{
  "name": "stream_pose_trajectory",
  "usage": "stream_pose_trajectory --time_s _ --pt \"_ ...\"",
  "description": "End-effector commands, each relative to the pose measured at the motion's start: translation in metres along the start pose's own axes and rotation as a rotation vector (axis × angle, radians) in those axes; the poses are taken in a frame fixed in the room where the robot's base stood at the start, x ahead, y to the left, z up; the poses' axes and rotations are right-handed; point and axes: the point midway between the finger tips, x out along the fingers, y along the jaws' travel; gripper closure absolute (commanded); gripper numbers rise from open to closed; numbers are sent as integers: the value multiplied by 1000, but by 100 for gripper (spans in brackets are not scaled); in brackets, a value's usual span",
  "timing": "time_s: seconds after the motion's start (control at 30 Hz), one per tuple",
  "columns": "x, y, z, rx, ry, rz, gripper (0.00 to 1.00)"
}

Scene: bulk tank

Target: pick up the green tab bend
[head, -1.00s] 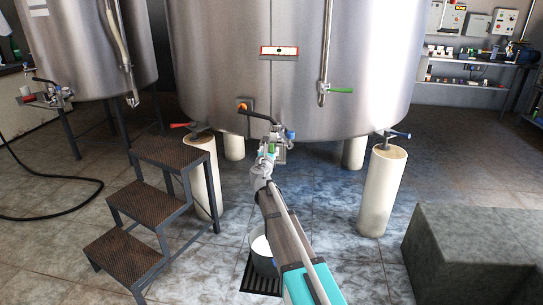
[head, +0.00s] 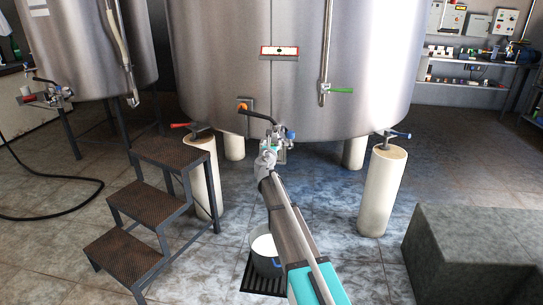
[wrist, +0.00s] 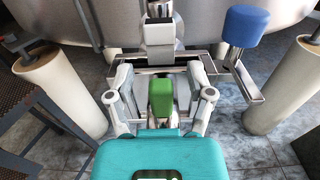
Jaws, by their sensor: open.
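The green tab bend (wrist: 160,97) shows in the wrist view as a small upright green block, low in the middle, in front of grey metal valve fittings. My gripper (wrist: 160,80) is open, with one finger to the left of the green tab and one to the right. Gaps show on both sides of the tab. In the head view my gripper (head: 269,155) is at the valve assembly (head: 278,138) under the large tank, and I cannot make out the tab clearly there.
A blue-capped handle (wrist: 247,26) rises to the right of my gripper on a metal bracket. White tank legs (wrist: 62,90) stand on both sides. A bucket (head: 265,245) stands on a floor grate under my arm. Dark steps (head: 150,205) are at left, a grey block (head: 470,245) at right.

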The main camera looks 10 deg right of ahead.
Motion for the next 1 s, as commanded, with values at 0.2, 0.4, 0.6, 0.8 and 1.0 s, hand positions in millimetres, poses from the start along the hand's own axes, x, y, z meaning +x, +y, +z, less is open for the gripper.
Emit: stream_pose_trajectory --time_s 0.2,0.4,0.6,0.8,1.0 --pt "2 0 0 0 0 0 31" --pt "2 0 0 0 0 0 31" --pt "2 -1 0 0 0 0 35" --pt "2 -1 0 0 0 0 72" --pt "2 -1 0 0 0 0 100"
